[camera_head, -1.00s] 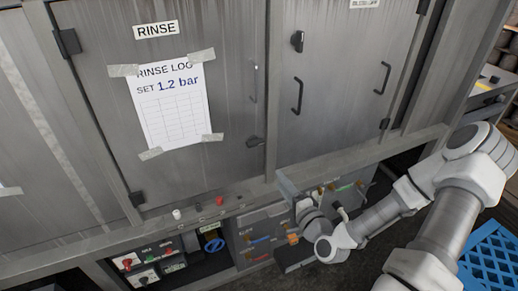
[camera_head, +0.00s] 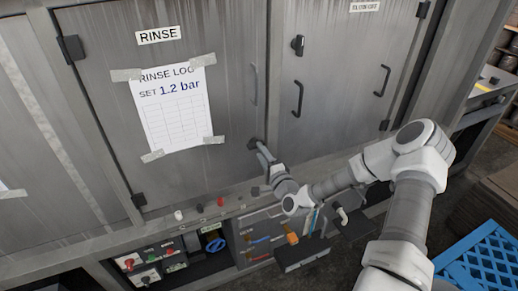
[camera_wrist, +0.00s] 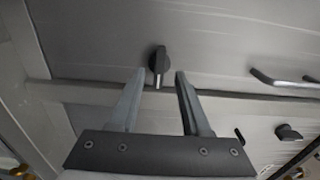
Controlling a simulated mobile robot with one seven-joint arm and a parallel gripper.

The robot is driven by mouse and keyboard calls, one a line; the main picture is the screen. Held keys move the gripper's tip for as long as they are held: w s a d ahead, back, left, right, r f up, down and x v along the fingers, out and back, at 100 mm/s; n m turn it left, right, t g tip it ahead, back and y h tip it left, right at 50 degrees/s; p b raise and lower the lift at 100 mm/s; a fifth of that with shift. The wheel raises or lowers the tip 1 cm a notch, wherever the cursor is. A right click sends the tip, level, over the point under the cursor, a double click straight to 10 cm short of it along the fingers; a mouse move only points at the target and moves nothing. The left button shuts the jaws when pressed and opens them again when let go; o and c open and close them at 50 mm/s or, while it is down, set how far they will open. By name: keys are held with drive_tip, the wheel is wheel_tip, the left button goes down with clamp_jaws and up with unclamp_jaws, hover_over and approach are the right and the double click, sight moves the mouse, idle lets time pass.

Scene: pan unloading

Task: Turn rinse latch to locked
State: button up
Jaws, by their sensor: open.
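The rinse latch (camera_head: 253,143) is a small dark knob at the lower right of the grey RINSE door (camera_head: 225,110), partly hidden by my gripper in the head view. In the wrist view the latch (camera_wrist: 159,61) is a black knob with a pale mark at its lower end. My gripper (camera_head: 262,149) is at the latch in the head view. In the wrist view my gripper (camera_wrist: 160,72) is open, with one finger on each side of the knob's lower part and gaps between. I cannot tell how deep the fingers reach around it.
A similar black latch (camera_head: 298,44) is on the right door, above a bar handle (camera_head: 297,99). A ledge with small knobs (camera_head: 200,208) runs below the doors. Control boxes (camera_head: 150,262) sit under it. A blue crate (camera_head: 480,262) stands lower right.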

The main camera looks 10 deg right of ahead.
drive_tip(key=shift+x, duration=1.2)
clamp_jaws()
